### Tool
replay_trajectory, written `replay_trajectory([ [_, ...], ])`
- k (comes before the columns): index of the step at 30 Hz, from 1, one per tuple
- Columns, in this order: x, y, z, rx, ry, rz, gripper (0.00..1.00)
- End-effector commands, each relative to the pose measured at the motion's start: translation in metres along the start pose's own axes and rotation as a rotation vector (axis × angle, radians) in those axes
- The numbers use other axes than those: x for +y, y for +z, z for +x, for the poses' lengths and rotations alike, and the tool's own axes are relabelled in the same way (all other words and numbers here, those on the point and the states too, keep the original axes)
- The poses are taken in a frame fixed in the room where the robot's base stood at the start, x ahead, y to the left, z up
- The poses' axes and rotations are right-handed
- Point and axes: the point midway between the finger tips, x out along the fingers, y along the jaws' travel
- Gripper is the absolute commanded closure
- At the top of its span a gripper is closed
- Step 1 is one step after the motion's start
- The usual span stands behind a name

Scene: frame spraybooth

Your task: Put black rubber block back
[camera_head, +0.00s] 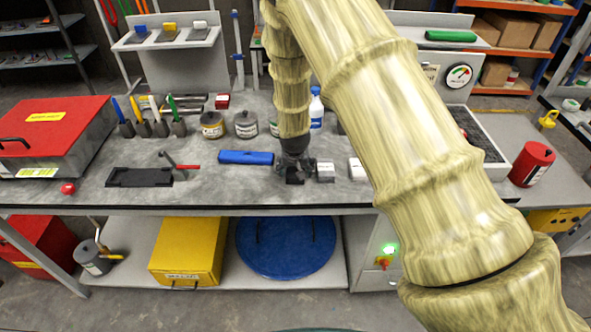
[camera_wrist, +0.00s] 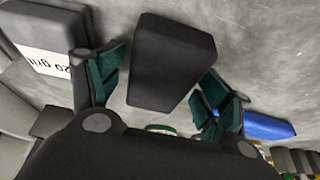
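The black rubber block (camera_wrist: 172,62) lies on the grey bench top and fills the middle of the wrist view. In the head view it is a small dark shape (camera_head: 294,178) under my gripper, partly covered by it. My gripper (camera_head: 294,168) points down, just above the bench. In the wrist view its two green-padded fingers (camera_wrist: 160,88) are spread, one on each side of the block's near end. A gap shows at the left finger; whether the right finger touches is not clear.
A grey block with a white grit label (camera_wrist: 48,40) lies left in the wrist view. A blue block (camera_head: 246,157) lies beside my gripper. A flat black tray (camera_head: 140,178) and a red-handled tool (camera_head: 180,166) are further left. Cans (camera_head: 212,125) stand behind.

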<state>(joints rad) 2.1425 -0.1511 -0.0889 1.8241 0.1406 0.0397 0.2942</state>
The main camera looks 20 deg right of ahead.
Motion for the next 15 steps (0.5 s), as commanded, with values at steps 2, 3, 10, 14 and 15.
replay_trajectory([
  [2,0.000,-0.001,-0.006,0.001,0.000,0.000,0.23],
  [3,0.000,-0.001,-0.009,0.001,0.000,0.000,0.23],
  [10,0.001,0.001,-0.031,0.002,-0.001,0.000,0.23],
  [14,0.001,0.004,-0.043,0.002,-0.001,0.000,0.23],
  [15,0.002,0.005,-0.047,0.002,-0.001,0.000,0.23],
])
